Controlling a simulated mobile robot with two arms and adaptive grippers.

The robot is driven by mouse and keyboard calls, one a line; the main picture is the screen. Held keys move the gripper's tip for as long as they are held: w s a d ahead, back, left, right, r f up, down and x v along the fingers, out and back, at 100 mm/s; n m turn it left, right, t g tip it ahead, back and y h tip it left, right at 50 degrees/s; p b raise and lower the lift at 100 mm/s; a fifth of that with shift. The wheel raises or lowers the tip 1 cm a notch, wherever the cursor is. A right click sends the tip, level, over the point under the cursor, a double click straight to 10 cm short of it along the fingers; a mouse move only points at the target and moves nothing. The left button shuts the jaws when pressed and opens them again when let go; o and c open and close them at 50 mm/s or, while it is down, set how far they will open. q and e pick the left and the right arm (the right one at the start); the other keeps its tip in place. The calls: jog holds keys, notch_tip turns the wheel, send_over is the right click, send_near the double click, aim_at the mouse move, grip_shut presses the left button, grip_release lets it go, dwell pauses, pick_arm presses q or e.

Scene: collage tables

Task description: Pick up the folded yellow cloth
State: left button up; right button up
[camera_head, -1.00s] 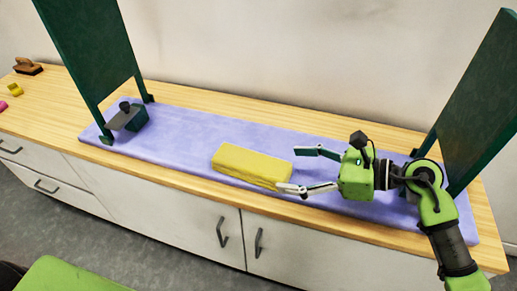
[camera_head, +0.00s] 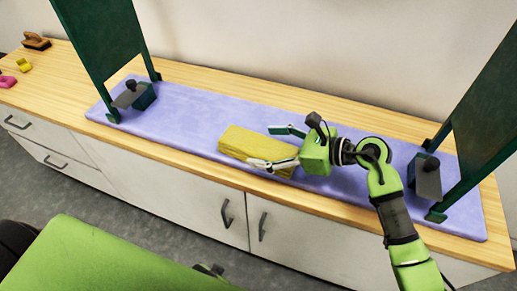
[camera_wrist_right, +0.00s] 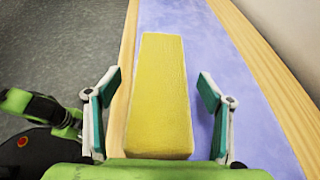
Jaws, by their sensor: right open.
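The folded yellow cloth (camera_head: 240,143) lies as a long flat block on the lavender mat (camera_head: 190,110), near its front edge. It also shows in the right wrist view (camera_wrist_right: 160,90), lengthwise between the two fingers. My right gripper (camera_head: 262,147) is open at the cloth's right end. One finger overlaps the near side of the cloth in the head view, and the other is beyond its far side. I see no contact, and the fingers' height above the mat is hard to tell. My left gripper is not in view.
Dark green upright panels stand at the left (camera_head: 100,40) and right (camera_head: 480,110) of the mat. Small dark clamp-like blocks sit by the left panel (camera_head: 135,96) and right panel (camera_head: 428,178). A brown brush (camera_head: 36,41) and small yellow and pink items lie far left.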

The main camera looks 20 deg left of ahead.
aim_at(237, 142)
jog(key=shift+x, duration=1.45)
jog(key=shift+w+f, duration=0.1)
jog(key=c, duration=1.2)
jog(key=shift+c, duration=0.2)
